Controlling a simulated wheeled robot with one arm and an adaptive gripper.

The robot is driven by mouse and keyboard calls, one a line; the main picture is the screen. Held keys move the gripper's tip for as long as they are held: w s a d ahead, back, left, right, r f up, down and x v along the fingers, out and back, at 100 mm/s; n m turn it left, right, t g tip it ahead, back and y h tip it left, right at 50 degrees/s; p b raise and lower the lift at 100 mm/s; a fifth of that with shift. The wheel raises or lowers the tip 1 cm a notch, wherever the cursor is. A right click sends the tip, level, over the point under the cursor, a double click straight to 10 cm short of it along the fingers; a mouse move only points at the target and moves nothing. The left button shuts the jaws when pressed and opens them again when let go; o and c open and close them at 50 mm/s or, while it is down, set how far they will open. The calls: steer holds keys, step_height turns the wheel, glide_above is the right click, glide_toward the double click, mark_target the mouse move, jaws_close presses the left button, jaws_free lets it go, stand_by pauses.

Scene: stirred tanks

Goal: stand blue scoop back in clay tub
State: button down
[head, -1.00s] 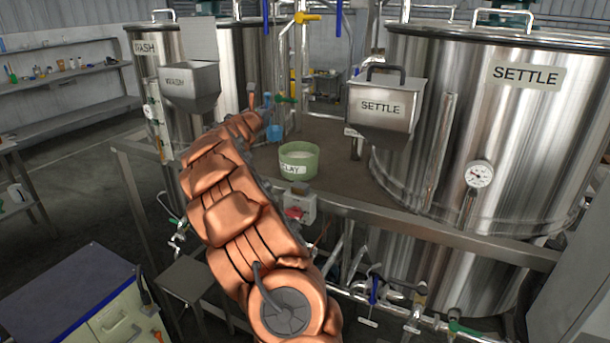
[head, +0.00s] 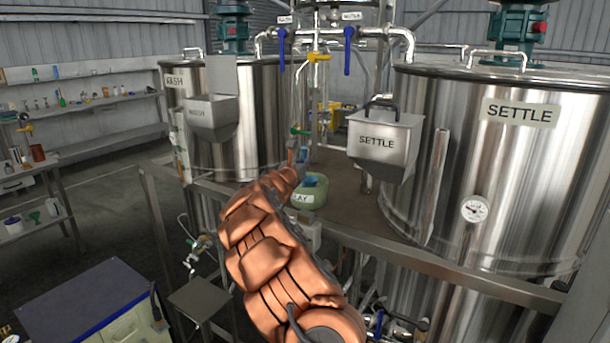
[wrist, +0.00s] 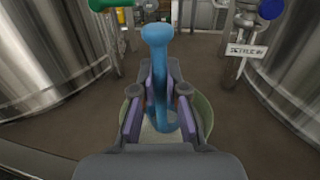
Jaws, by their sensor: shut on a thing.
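The blue scoop (head: 314,181) shows at the clay tub in the head view, with its lower part at the tub's mouth. In the wrist view the scoop (wrist: 157,42) stands roughly upright between the purple finger pads of my gripper (wrist: 160,105), which is shut on it. The pale green clay tub (head: 309,197) stands on the brown deck, its label partly covered by my arm. In the wrist view the tub (wrist: 206,112) lies beneath the gripper, with pale clay inside.
The SETTLE hopper (head: 385,142) and large SETTLE tank (head: 530,180) stand right of the tub. The WASH hopper (head: 212,118) and WASH tank (head: 258,110) stand to the left. Pipes with a green-handled valve (head: 300,132) rise behind. Brown deck is clear around the tub.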

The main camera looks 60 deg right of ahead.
steer(key=shift+f+p, duration=0.35)
steer(key=shift+f, duration=1.65)
steer(key=shift+f, duration=0.15)
steer(key=c, duration=1.2)
jaws_free()
steer(key=shift+r, duration=0.25)
steer(key=b+v, duration=0.3)
steer(key=v, duration=0.9)
steer(key=shift+b, duration=0.4)
